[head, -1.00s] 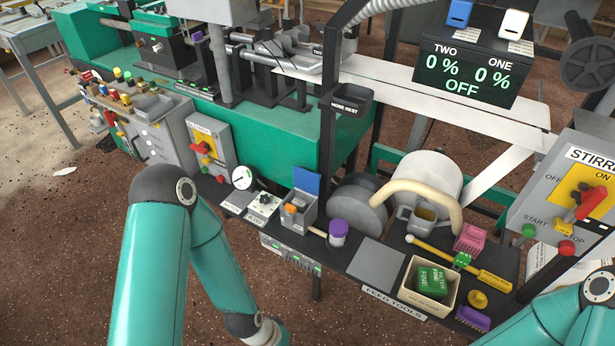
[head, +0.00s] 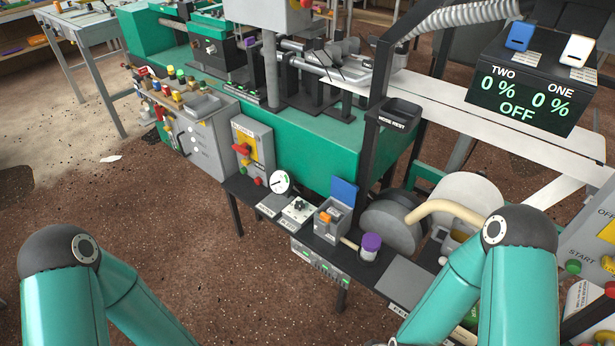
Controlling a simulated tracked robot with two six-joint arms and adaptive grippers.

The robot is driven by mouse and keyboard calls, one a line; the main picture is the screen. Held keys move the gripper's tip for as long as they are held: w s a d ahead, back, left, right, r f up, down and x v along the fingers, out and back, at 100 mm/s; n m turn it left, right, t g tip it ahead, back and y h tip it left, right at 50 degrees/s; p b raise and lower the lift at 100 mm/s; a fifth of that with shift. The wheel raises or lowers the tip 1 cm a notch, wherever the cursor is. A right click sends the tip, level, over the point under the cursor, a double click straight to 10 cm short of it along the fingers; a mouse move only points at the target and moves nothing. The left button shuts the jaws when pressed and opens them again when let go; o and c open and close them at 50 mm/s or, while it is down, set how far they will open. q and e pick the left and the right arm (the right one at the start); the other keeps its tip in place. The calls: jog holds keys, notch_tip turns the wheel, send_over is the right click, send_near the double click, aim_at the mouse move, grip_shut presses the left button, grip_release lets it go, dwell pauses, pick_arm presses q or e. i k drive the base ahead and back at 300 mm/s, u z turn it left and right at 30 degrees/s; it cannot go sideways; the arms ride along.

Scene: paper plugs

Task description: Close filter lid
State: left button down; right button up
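A small grey box (head: 328,222) stands on the black shelf, with an orange part (head: 325,215) showing in its open top. A blue lid (head: 343,192) stands upright at the back of this box, so the lid is open. My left arm shows at the lower left, and its gripper is below the picture. My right arm shows at the lower right in front of the shelf's right part, and its gripper is also out of view. Neither arm's visible part touches the box.
A purple-capped jar (head: 370,246) and a grey round drum (head: 390,222) stand right of the box. A dial gauge (head: 280,182) and a control panel (head: 297,211) are to its left. A black post (head: 371,130) rises behind. The floor in front is clear.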

aim_at(341, 190)
jog(key=u, duration=0.3)
jog(key=i, duration=0.95)
jog(key=z, duration=4.1)
jog(key=k, duration=0.15)
jog(key=u, duration=2.6)
jog(key=k, duration=0.9)
jog(key=z, duration=0.2)
jog(key=i, duration=0.9)
jog(key=u, duration=0.05)
